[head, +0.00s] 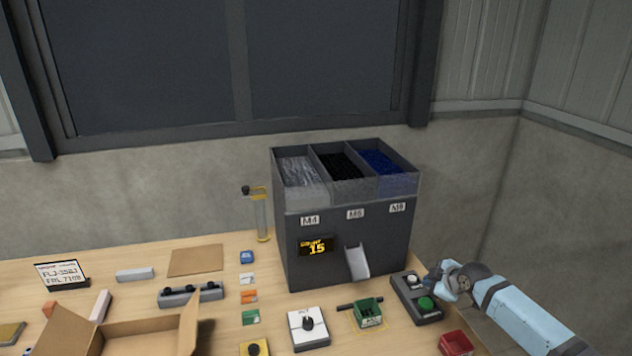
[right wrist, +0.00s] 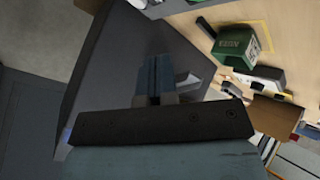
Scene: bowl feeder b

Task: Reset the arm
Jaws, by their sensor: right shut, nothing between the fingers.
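My right arm, light blue and dark grey, comes in from the right edge of the head view. Its gripper (head: 434,274) is beside the right face of the grey bowl feeder (head: 345,245), above the back of a button box. In the right wrist view the right gripper (right wrist: 154,65) is shut and empty, with the feeder's dark side behind it. I cannot tell whether the gripper touches the box. My left gripper is in neither view.
A green bin (head: 368,314) stands in front of the feeder's chute (head: 357,262); it also shows in the right wrist view (right wrist: 234,46). A red bin (head: 456,343) lies near the right arm. An open cardboard box (head: 145,338) is at the front left. A wall closes the right side.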

